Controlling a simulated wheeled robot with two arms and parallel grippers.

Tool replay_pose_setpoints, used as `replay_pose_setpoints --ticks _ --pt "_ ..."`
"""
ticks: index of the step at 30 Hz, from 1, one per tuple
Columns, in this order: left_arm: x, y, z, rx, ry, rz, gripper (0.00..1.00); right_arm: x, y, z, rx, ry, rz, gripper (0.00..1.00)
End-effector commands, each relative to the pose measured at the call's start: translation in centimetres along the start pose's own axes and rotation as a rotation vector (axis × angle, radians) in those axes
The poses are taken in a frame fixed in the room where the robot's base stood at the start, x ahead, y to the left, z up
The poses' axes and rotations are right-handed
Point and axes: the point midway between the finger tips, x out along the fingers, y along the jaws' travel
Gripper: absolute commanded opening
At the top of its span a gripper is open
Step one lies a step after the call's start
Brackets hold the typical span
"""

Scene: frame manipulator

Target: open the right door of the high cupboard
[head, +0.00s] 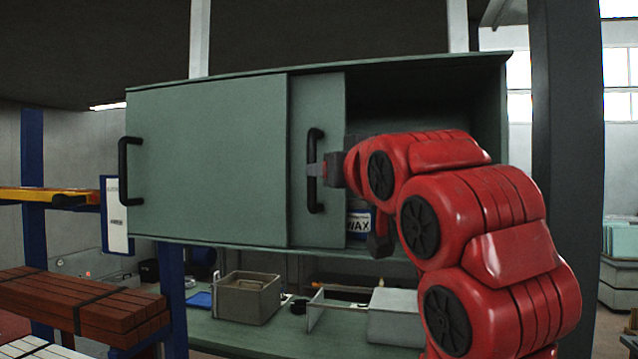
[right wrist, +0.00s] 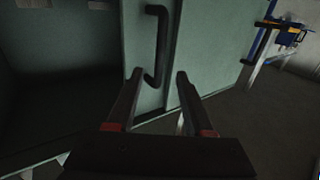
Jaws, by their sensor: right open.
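The high cupboard (head: 430,65) is grey-green with two sliding doors. Its left door (head: 205,160) covers the left side and has a black handle (head: 128,170). The right door (head: 330,95) stands slid left, partly behind the left door, and the right part of the cupboard is uncovered and dark inside. The right door's black bar handle (head: 315,190) also shows in the right wrist view (right wrist: 160,45). My right gripper (head: 316,171) is at this handle, fingers apart; in the right wrist view the handle's end lies between the open fingertips (right wrist: 158,78). My left gripper is out of view.
A container labelled WAX (head: 359,224) stands inside the cupboard's open part. Below is a workbench with a grey box (head: 246,299). Blue racking with red-brown beams (head: 80,305) stands at left, and a dark post (head: 567,150) at right.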

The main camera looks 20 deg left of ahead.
Motion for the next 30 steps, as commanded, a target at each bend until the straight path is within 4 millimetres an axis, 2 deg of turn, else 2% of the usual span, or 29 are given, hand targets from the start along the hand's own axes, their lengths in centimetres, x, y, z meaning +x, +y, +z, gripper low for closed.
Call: replay_pose_setpoints --ticks 3,6,10,15,30 --pt "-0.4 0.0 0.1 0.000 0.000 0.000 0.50 -2.8 -0.1 -0.1 -0.001 0.006 -0.002 0.52" --pt "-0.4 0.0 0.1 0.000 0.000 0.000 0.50 -4.6 -0.1 -0.2 -0.001 0.005 -0.002 0.52" --pt "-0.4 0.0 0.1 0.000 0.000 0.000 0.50 -6.0 -0.1 -0.1 0.000 0.000 -0.002 0.52" --pt "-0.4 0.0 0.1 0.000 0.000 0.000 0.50 -6.7 -0.1 0.0 0.000 -0.001 -0.001 0.52" --pt "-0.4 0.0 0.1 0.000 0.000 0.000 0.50 -6.7 -0.1 0.0 0.000 -0.002 -0.001 0.52"
